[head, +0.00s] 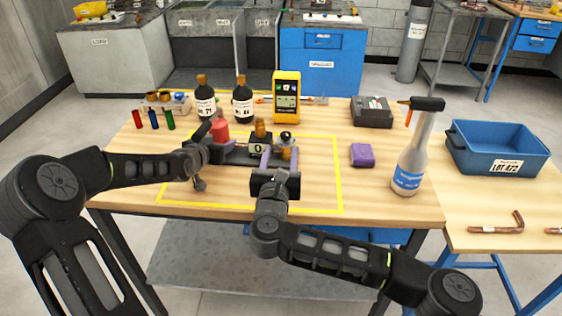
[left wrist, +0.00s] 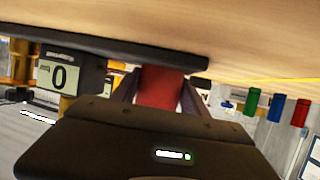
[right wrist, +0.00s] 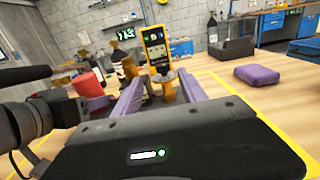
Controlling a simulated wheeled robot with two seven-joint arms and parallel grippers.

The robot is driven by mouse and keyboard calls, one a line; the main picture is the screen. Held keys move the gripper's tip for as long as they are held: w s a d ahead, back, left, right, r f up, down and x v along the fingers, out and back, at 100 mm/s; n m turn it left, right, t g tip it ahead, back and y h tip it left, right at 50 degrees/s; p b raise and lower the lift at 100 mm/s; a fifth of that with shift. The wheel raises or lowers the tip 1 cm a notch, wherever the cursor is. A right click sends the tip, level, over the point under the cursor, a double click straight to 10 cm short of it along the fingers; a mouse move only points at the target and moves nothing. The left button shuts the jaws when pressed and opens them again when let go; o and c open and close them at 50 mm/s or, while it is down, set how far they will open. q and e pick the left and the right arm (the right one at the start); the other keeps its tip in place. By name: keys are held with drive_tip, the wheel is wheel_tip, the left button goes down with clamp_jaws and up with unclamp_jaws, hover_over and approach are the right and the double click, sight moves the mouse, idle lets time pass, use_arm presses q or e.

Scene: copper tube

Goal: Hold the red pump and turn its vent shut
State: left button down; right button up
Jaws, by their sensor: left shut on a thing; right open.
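The red pump (head: 219,130) stands upright at the left end of a dark base with a small "0" display (head: 258,148). My left gripper (head: 213,139) is shut on the pump; its red body shows between the fingers in the left wrist view (left wrist: 160,86). A brass fitting (head: 260,128) rises behind the display. A brass part with a dark, shiny top (head: 286,139) stands at the base's right end. I cannot tell which part is the vent. My right gripper (head: 278,158) is open, its purple fingers around or just before that right-end part; contact cannot be told.
Two dark bottles (head: 242,101) and a yellow meter (head: 287,97) stand behind the base.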

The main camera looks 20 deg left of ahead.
drive_tip(key=shift+s+a+f, duration=0.1)
drive_tip(key=shift+s+f, duration=0.1)
drive_tip(key=shift+s, duration=0.25)
drive_tip(key=shift+s+a+f, duration=0.1)
drive_tip(key=shift+s+f, duration=0.05)
drive_tip(key=shift+s, duration=0.25)
drive_tip(key=shift+s+d+r, duration=0.15)
drive_tip(key=shift+s+d, duration=0.1)
drive_tip(key=shift+d, duration=0.1)
drive_tip(key=shift+d+r, duration=0.15)
drive_tip(key=shift+d, duration=0.25)
drive_tip(key=shift+w, duration=0.25)
drive_tip(key=w+d+n+g+y, duration=0.1)
drive_tip(key=n, duration=0.1)
drive_tip(key=w+f+n+g+y, duration=0.1)
drive_tip(key=g+y, duration=0.1)
drive_tip(key=w+d+f+n+g+y, duration=0.1)
drive_tip(key=w+n+y, duration=0.1)
drive_tip(key=shift+w+d+f+n+g, duration=0.1)
drive_tip(key=shift+d+f+n+g, duration=0.15)
drive_tip(key=shift+d+n+g, duration=0.05)
drive_tip(key=d+g+y, duration=0.1)
drive_tip(key=d+r+n+y, duration=0.1)
drive_tip(key=d, duration=0.1)
drive_tip(key=d+r+n+g+y, duration=0.1)
drive_tip(key=d+y, duration=0.1)
drive_tip(key=shift+s+g, duration=0.2)
drive_tip(key=shift+g, duration=0.1)
drive_tip(key=shift+s+d+r, duration=0.1)
drive_tip(key=shift+d+r, duration=0.05)
